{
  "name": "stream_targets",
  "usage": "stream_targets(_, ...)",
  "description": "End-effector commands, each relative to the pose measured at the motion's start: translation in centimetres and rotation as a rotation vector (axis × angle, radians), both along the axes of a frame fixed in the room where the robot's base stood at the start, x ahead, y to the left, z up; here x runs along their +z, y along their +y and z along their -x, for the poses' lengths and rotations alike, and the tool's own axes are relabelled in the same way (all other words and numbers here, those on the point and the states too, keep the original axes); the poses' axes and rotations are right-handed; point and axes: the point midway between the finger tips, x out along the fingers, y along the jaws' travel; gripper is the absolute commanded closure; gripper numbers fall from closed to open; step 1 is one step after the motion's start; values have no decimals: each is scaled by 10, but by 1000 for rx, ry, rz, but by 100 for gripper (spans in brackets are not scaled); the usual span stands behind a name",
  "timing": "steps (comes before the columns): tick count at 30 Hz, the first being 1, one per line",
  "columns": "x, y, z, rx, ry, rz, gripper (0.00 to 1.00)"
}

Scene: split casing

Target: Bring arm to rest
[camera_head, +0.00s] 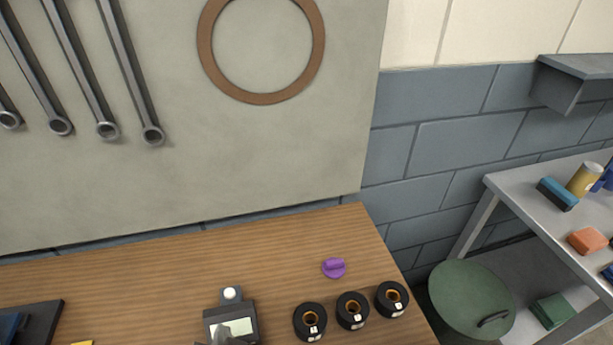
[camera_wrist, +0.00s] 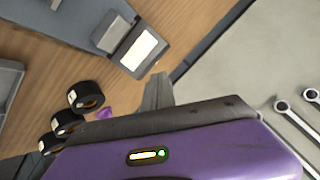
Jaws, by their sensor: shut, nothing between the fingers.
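My gripper (camera_wrist: 157,92) shows in the wrist view with its grey fingers together and nothing between them. It is over the wooden bench and apart from the things on it, as far as this view shows. In the head view, a grey tip that may be my gripper shows at the bottom edge, in front of a small device with a pale screen (camera_head: 242,328). The rest of my arm is out of that view. The device also shows in the wrist view (camera_wrist: 140,50), beyond the fingers.
On the wooden bench (camera_head: 180,270) are three black rings (camera_head: 352,310) and a small purple piece (camera_head: 333,268). A dark tray (camera_head: 45,318) lies at the left. A grey board with wrenches (camera_head: 125,70) stands behind. A green lidded bin (camera_head: 470,297) and grey shelf table (camera_head: 520,190) are at right.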

Motion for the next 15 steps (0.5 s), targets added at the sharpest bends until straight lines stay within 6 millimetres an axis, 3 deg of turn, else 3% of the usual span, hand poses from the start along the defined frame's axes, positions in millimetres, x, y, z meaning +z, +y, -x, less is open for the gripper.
stream_targets(9,39,27,-4,202,-216,-17,100)
stream_targets(15,47,11,1,314,-392,7,100)
